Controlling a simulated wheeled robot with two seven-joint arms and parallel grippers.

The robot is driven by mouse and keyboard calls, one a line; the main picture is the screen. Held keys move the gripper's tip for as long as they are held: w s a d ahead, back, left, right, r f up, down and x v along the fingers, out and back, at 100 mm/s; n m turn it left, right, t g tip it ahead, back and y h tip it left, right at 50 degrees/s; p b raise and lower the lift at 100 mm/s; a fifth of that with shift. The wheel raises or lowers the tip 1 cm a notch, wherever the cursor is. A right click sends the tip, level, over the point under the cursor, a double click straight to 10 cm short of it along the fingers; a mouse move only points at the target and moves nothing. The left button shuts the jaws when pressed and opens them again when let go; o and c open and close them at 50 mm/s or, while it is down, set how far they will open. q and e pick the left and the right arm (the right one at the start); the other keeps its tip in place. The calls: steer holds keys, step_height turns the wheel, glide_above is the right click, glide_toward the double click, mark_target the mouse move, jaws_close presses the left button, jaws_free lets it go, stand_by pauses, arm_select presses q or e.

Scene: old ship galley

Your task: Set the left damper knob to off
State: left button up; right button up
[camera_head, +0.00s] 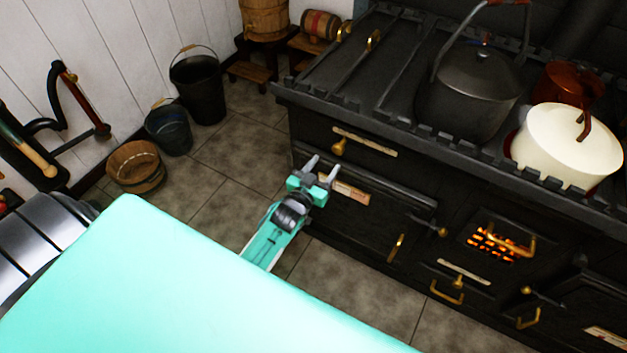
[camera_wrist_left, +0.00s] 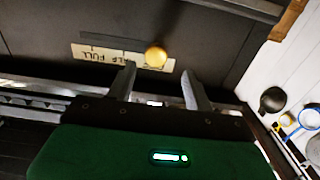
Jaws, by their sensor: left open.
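The left damper knob (camera_head: 339,147) is a small round brass knob on the upper front of the black stove, at the left end of a cream label plate (camera_head: 378,144). In the left wrist view the knob (camera_wrist_left: 156,56) stands before the plate (camera_wrist_left: 95,54), whose upside-down words read HALF and FULL; the part behind the knob is hidden. My left gripper (camera_head: 321,168) is open and empty, slightly below and left of the knob. In the wrist view the knob lies just beyond the fingertips, between their lines, with no clear contact. My right gripper is not in view.
A rail and oven door (camera_head: 380,215) lie below the knob. A dark pot (camera_head: 470,95) and a cream pot (camera_head: 565,145) stand on the stove top. Firebox embers (camera_head: 490,243) glow at right. Buckets (camera_head: 198,88) stand by the left wall; floor left of the stove is clear.

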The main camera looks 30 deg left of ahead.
arm_select(q)
steer(key=s, duration=0.5)
steer(key=shift+s+a, duration=0.15)
steer(key=shift+s, duration=0.05)
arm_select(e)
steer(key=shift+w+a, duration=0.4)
arm_select(q)
steer(key=s+d+f+g+p, duration=0.1)
steer(key=s+f+g, duration=0.3)
steer(key=s+f, duration=0.7)
steer(key=s+d+f+g+p, duration=0.15)
steer(key=s+f+g, duration=0.3)
steer(key=f, duration=1.35)
steer(key=s+a+f+m+g+p, duration=0.1)
steer(key=s+f+g, duration=0.3)
steer(key=s, duration=1.1)
steer(key=s+a+f+m+g+p, duration=0.1)
steer(key=s+f+g, duration=0.3)
steer(key=s+f, duration=0.6)
steer(key=s, duration=0.5)
steer(key=shift+s+a+f+y, duration=0.15)
steer(key=shift+a+y, duration=0.1)
steer(key=shift+y, duration=0.05)
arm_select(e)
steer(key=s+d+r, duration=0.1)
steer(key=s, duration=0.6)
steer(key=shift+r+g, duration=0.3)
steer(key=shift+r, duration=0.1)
